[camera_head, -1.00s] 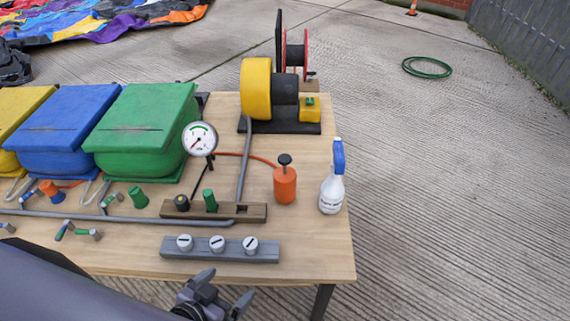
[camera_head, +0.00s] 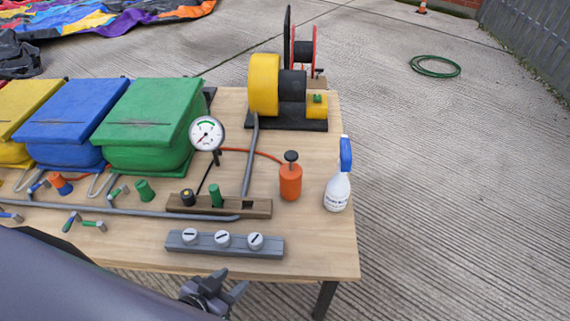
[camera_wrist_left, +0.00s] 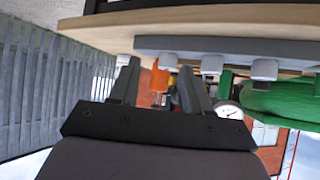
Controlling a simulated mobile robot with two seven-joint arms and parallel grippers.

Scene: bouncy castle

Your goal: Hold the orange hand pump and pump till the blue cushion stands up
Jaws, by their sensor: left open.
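The orange hand pump (camera_head: 290,182) stands upright on the table, with a black knob on top and a red hose behind it. In the left wrist view, tilted over, an orange shape that looks like the pump (camera_wrist_left: 159,78) shows between the fingers. The blue cushion (camera_head: 62,127) is a boxy block with a flat top, between a yellow and a green one. My left gripper (camera_head: 229,284) is open and empty in front of the table's near edge, apart from the pump; its fingers also show in the left wrist view (camera_wrist_left: 159,72). My right gripper is not in view.
A grey strip with white knobs (camera_head: 222,252) lies along the near edge of the wooden table (camera_head: 310,258). A yellow blower (camera_head: 264,84) is behind.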

